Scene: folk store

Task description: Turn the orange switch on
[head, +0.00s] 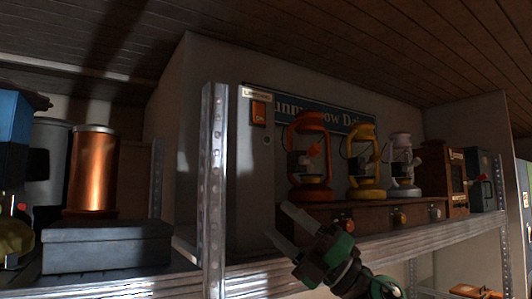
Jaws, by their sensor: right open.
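The orange switch (259,114) is a small upright rocker marked "ON" near the top of a tall grey box (251,190). A pale label (258,93) sits just above it. My right gripper (278,222) is green and black with pale fingers. It is open and empty, below and slightly right of the switch, apart from it in the picture. Its fingers point up and left, in front of the box's lower part. My left gripper is not in view.
A metal shelf post (214,190) stands just left of the grey box. Orange (311,190), yellow (367,190) and white (403,188) lanterns stand on a brown drawer unit (345,217) to the right. A copper cylinder (94,170) and a dark box (107,247) are at left.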

